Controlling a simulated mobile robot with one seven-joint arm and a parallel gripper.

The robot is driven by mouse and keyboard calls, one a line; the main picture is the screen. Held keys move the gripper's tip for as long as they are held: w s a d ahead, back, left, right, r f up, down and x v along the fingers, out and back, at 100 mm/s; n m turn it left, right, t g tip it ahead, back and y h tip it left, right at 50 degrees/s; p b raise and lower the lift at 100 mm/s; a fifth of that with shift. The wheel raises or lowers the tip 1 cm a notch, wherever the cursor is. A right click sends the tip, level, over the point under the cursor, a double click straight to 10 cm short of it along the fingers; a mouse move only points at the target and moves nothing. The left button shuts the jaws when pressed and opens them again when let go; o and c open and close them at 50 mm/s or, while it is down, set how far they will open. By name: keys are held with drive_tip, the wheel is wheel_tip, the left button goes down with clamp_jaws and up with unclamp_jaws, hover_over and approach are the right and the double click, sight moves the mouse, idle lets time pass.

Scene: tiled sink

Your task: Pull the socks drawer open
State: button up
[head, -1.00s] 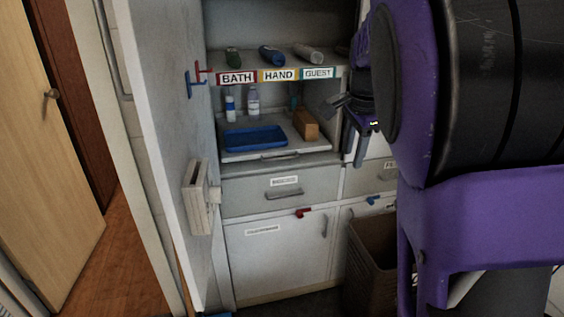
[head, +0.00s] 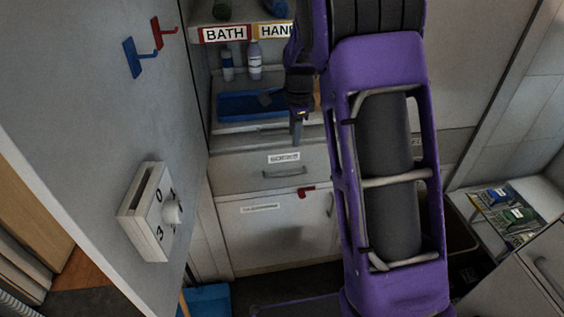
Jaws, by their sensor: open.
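A grey drawer (head: 238,178) with a small white label (head: 283,158) and a bar handle (head: 285,173) is in the middle of the head view. It looks shut. The label is too small to read surely, so I cannot confirm it is the socks drawer. A second drawer beside it on the right is mostly hidden behind my arm. My gripper (head: 297,132) is open, pointing down in front of the shelf edge, above and slightly right of the handle. It appears apart from the handle and holds nothing that I can see.
A blue tray (head: 240,105) and bottles (head: 254,60) stand above the drawer. A cabinet door (head: 265,240) with a red hook (head: 307,191) is below. An open door panel (head: 90,90) with a dial box (head: 152,212) stands left. A counter with packets (head: 505,212) is right.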

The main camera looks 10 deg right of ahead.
drive_tip(key=f, duration=0.1)
drive_tip(key=b, duration=0.2)
approach(290, 170)
drive_tip(key=f, duration=0.2)
drive_tip(key=s+f, duration=0.1)
drive_tip(key=f, duration=0.1)
drive_tip(key=s+a+f, duration=0.1)
drive_tip(key=f, duration=0.1)
drive_tip(key=shift+f, duration=0.1)
drive_tip(key=shift+c, duration=0.3)
clamp_jaws()
idle(0.9)
